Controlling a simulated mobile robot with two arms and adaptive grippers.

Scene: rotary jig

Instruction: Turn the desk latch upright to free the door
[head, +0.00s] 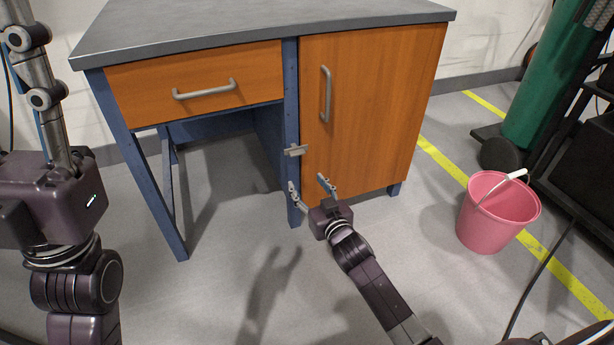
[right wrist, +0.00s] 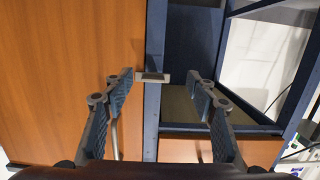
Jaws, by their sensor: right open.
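The desk latch (head: 295,150) is a small grey metal bar on the blue post, beside the left edge of the orange door (head: 375,110). It lies about level, reaching across the post toward the door, and the door is closed. My right gripper (head: 307,181) is open and empty, just below and in front of the latch. In the right wrist view the latch (right wrist: 153,78) shows between the two open fingers (right wrist: 158,90), apart from both. My left gripper (head: 40,95) is close at the left edge, partly cut off, so its opening is unclear.
The desk (head: 265,28) has a closed drawer (head: 200,85) at left, with open leg room below. A pink bucket (head: 490,215) stands on the floor at right. A green cylinder (head: 545,80) on a cart stands behind it. The floor in front of the desk is clear.

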